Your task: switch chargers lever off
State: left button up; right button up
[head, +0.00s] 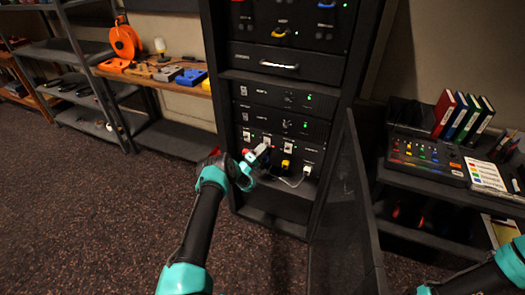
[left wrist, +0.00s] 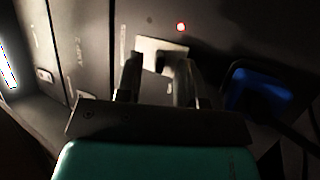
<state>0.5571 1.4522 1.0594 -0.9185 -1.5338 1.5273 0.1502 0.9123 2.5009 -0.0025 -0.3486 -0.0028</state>
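The tall dark rack (head: 283,203) stands in the middle of the head view, with white switch plates in its lower rows. My left gripper (head: 260,152) is at the rack's lower panel, covering part of it. In the left wrist view its two fingers (left wrist: 158,72) are apart, right in front of a white switch plate (left wrist: 150,45). A dark lever part seems to lie between the fingertips; whether they touch it is unclear. A red light (left wrist: 181,27) glows beside the plate. The labels are too blurred to read, so I cannot confirm this is the chargers lever.
A blue plug or connector (left wrist: 258,90) sits right of the fingers. A white cable (head: 291,183) hangs on the rack front. The open rack door (head: 345,215) stands to the right. A desk with a mixer (head: 425,157) is farther right; shelves (head: 75,55) stand left. My right arm shows lower right.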

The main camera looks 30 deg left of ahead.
pick_arm(q)
jog(key=shift+s+f, duration=0.1)
jog(key=shift+s, duration=0.05)
jog(key=v, duration=1.7)
jog(key=shift+a, duration=0.1)
jog(key=w+d+g+y, duration=0.3)
jog(key=d+g, duration=0.2)
jog(key=d, duration=0.4)
jog(key=s+d+f+m+g, duration=0.1)
jog(key=s+d+m+g, duration=0.35)
jog(key=d, duration=0.55)
jog(key=s+d+r+m+g, duration=0.2)
jog(key=s+d+g, duration=0.2)
jog(key=s, duration=0.5)
jog(key=s+d+r+m+g, duration=0.2)
jog(key=s+d+g, duration=0.2)
jog(key=s, duration=0.6)
jog(key=s+d+r+m+g, duration=0.2)
jog(key=s+d+g, duration=0.2)
jog(key=s, duration=0.5)
jog(key=shift+s+d, duration=0.15)
jog(key=shift+d, duration=0.4)
